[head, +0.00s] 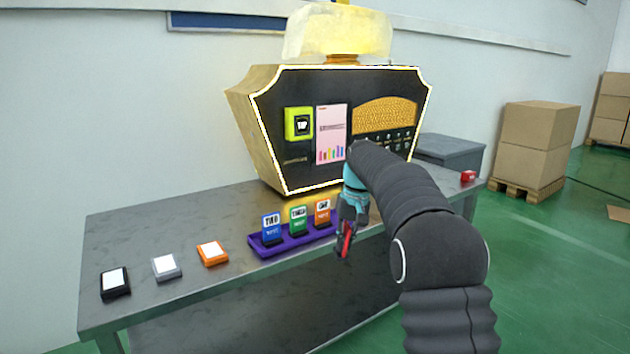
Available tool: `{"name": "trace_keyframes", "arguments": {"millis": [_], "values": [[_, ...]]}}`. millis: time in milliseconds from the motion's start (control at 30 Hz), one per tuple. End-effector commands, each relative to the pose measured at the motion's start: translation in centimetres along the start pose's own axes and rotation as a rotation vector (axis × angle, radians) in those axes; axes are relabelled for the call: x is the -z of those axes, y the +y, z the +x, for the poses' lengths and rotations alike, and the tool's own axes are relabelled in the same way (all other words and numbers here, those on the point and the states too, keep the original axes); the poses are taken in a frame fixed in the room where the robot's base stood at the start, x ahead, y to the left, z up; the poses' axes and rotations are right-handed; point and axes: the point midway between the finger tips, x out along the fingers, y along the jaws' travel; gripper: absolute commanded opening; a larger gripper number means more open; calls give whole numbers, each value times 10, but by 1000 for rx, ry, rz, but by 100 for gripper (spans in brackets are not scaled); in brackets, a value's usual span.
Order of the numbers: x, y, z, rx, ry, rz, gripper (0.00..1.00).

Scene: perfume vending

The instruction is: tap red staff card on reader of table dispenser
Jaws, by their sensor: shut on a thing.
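The table dispenser (265,120) is a black and gold machine with a lit edge, standing on the metal table.
A purple rack (290,244) beside my gripper holds a blue card (271,229), a green card (298,220) and an orange card (322,212). Black (115,282), grey (166,267) and orange (212,253) pads lie leftward.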

Motion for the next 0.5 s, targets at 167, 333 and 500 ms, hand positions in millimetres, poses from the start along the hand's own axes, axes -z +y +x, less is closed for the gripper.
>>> {"name": "trace_keyframes", "arguments": {"millis": [167, 333, 500], "values": [[2, 57, 74, 0, 3, 57, 0], [-1, 92, 111, 0, 15, 103, 0], [-2, 107, 118, -1, 23, 123, 0]]}}
